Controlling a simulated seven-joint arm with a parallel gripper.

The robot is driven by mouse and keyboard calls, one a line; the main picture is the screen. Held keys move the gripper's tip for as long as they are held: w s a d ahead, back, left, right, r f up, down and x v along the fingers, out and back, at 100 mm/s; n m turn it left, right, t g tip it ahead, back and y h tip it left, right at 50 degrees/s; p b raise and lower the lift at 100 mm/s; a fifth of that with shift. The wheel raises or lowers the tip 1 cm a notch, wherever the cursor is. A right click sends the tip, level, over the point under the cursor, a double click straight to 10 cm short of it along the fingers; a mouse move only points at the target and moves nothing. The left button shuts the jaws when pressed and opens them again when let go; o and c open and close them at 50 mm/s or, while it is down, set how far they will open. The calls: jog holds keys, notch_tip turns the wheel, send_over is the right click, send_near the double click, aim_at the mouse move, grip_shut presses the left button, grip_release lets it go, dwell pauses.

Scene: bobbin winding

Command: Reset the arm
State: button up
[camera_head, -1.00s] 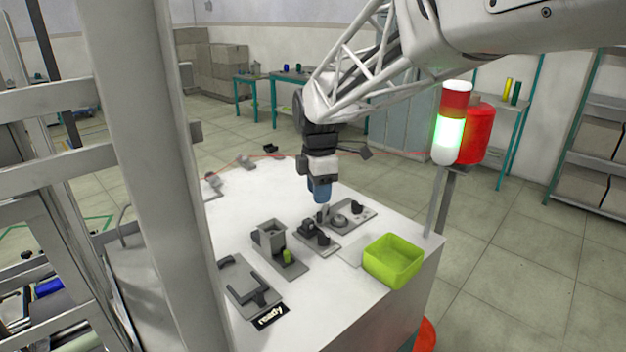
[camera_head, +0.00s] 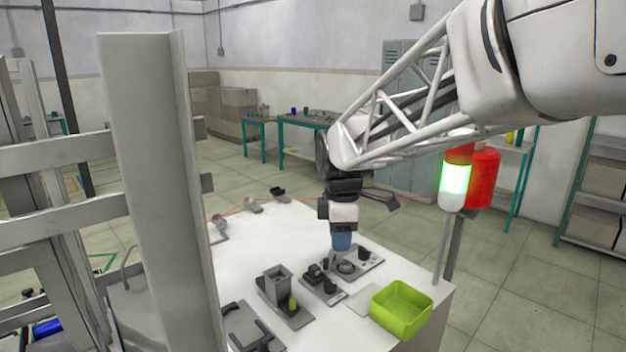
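My gripper (camera_head: 340,250) is at the end of the white lattice arm, pointing down over the white table (camera_head: 300,222). Its end is close above the rear fixture plate (camera_head: 372,254), which carries small dark parts. The fingers are small and dark here, and I cannot tell whether they are open or shut. I cannot tell whether the fingertips touch anything.
A lime-green bin (camera_head: 401,309) sits at the table's right edge. A grey hopper fixture (camera_head: 279,285) with a small green piece stands left of centre. A signal light (camera_head: 456,175) glows white-green on a post. A grey column blocks the left side.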

jog(key=s+d+f+m, duration=0.1)
jog(key=s+d+m, duration=0.3)
jog(key=s, duration=0.5)
jog(key=s+d+f+m+t, duration=0.1)
jog(key=s+d+m, duration=0.3)
jog(key=s+m, duration=0.4)
jog(key=s+d+f+m+t, duration=0.1)
jog(key=s+d+m, duration=0.3)
jog(key=s, duration=0.5)
jog(key=f+m, duration=0.1)
jog(key=m, duration=0.1)
jog(key=shift+s+d+f+m, duration=0.3)
jog(key=shift+s+d+f, duration=0.05)
jog(key=shift+s+f, duration=0.05)
